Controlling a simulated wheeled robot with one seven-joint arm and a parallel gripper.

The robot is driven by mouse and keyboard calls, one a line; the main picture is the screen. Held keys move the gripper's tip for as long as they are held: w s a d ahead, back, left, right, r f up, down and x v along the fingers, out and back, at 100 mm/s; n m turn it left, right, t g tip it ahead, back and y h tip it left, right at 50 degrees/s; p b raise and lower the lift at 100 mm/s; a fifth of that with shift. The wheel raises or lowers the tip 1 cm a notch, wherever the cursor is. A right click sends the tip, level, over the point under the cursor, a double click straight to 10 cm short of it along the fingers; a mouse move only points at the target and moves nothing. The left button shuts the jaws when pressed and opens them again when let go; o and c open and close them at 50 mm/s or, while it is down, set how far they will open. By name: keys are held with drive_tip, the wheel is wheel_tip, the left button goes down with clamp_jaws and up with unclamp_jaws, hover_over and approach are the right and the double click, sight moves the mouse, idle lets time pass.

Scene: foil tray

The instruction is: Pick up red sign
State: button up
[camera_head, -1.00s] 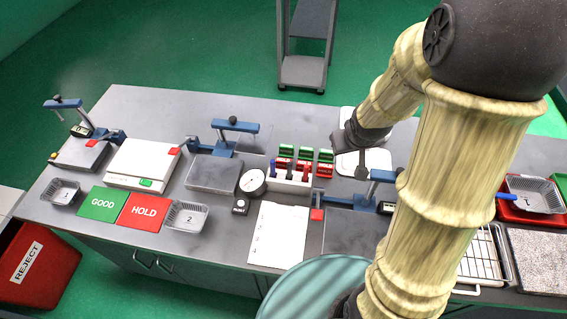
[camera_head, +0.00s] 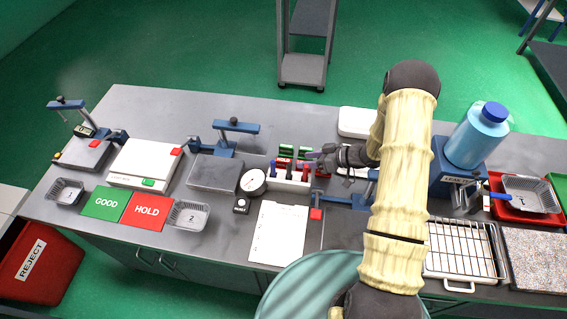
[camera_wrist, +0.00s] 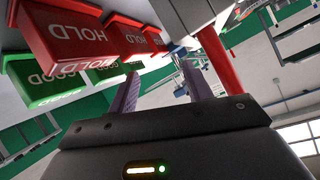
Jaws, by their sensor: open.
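Several red HOLD signs stand in a row in the wrist view, the nearest large at upper left (camera_wrist: 68,38), with smaller ones behind it (camera_wrist: 127,38). They appear upside down. In the head view, a red sign (camera_head: 283,162) shows at the back of the white rack, and others there are partly hidden by my gripper. My gripper (camera_head: 316,160) is open at the rack's right end. In the wrist view its two fingers (camera_wrist: 160,88) point toward the signs' right side, with nothing seen held between them. A flat red HOLD plate (camera_head: 146,211) lies on the table's left side.
Green GOOD signs (camera_wrist: 45,80) sit beside the red ones. A red marker (camera_wrist: 217,55) and the white rack (camera_wrist: 185,12) are close to my right finger. A blue bottle (camera_head: 478,135) and wire rack (camera_head: 458,250) stand to the right.

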sight(288, 160)
drive_tip(key=shift+b+x, duration=0.6)
drive_tip(key=shift+x, duration=0.55)
drive_tip(key=b+x, duration=0.3)
drive_tip(key=x, duration=0.2)
drive_tip(key=shift+w+f, duration=0.15)
drive_tip(key=shift+w, duration=0.1)
clamp_jaws()
